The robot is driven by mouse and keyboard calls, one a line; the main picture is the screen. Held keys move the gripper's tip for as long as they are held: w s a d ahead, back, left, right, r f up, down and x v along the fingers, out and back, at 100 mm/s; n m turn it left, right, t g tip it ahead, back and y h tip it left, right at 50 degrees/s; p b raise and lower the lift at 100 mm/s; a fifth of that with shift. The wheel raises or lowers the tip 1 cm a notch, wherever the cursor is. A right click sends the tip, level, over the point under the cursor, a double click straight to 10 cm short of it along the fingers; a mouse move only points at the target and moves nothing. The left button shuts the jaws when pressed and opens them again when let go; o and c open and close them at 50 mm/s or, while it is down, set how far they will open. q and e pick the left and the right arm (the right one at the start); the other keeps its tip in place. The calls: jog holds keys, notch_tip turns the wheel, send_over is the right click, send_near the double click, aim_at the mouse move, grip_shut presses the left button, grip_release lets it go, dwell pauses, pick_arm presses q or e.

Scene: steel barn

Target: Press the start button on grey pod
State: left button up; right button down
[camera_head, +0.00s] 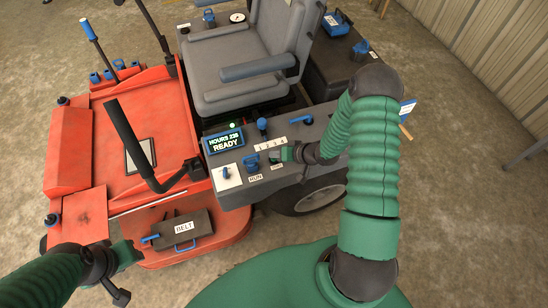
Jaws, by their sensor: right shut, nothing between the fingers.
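A blue switch (250,163) stands near a "RUN" label (256,178). My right gripper (280,154) is shut and empty, over the pod just right of that switch and below a "1 2 3 4" label strip. I cannot make out a start button; the gripper covers that part of the panel. My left gripper (122,254) is at lower left, away from the pod; its jaws are unclear.
A black control lever (135,145) rises left of the pod. A blue knob (262,124) and a blue lever (307,120) stand on the pod's far side. A grey seat (240,72) is behind. A dark "BELT" cover (182,232) lies in front. Open floor is at right.

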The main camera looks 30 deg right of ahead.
jog(key=shift+f, duration=0.35)
jog(key=shift+r, duration=0.1)
dwell(0.5)
jog(key=shift+r+p, duration=0.75)
jog(key=shift+p, duration=0.05)
notch_tip(320, 180, up, 5)
jog(key=p, duration=0.5)
